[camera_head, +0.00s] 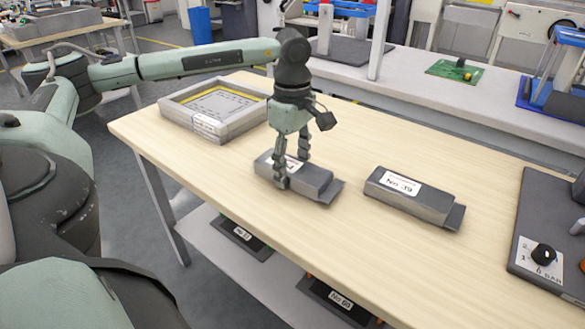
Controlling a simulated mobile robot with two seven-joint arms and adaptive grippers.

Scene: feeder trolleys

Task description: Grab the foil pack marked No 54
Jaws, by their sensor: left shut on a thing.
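A grey foil pack (314,182) lies on the wooden tabletop near the middle of the view. My left gripper (292,170) points down over it and is shut on it, with its fingers across the pack's body. The pack's white label is mostly hidden behind the fingers, so its number cannot be read. A second grey foil pack (424,205) lies apart to the right, with a white label that reads No 39. My right gripper is not in view.
A grey tray (175,114) with a yellow-edged inside stands at the table's back left. A dark panel with a knob (543,254) lies at the right. Labelled dark bins (338,302) sit on the shelf below. The front tabletop is clear.

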